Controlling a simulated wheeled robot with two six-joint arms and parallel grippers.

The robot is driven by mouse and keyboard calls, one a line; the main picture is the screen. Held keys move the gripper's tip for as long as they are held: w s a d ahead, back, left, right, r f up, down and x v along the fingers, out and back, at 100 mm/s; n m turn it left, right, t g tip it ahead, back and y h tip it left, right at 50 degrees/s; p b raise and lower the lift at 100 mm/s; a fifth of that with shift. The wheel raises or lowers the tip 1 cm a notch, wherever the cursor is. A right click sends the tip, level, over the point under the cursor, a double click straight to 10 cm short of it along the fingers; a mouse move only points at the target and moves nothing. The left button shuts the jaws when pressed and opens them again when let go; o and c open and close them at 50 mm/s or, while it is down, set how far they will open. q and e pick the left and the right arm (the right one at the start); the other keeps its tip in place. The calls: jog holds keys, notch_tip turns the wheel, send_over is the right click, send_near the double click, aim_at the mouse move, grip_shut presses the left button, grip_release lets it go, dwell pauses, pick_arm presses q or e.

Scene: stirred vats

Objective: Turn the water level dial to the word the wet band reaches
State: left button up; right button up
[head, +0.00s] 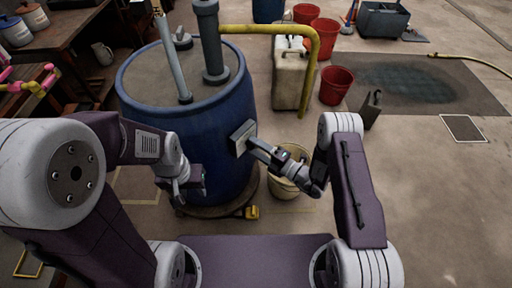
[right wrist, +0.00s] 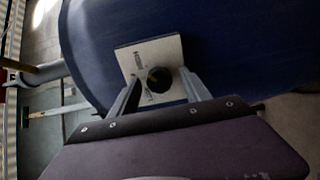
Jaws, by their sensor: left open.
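The water level dial shows in the right wrist view as a round dark knob (right wrist: 158,80) on a pale plate (right wrist: 128,58) fixed to the blue vat (right wrist: 230,40). Small dark marks on the plate are too small to read. My right gripper (right wrist: 160,92) is open, its fingers on either side of the knob; I cannot tell whether they touch it. In the head view the plate (head: 242,137) is on the right side of the vat (head: 150,125), by my right gripper (head: 257,147). My left gripper (head: 180,194) is open and empty before the vat. I cannot make out a wet band.
A cream bucket (head: 283,185) stands on the floor below my right gripper. A yellow pipe (head: 312,70) bends down beside a pale jerrycan (head: 289,78). Red buckets (head: 336,86) stand behind. A yellow tape measure (head: 250,212) lies by the vat's base. The floor at right is mostly clear.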

jog(key=p+v, duration=0.2)
jog(key=v, duration=0.7)
dwell(0.4)
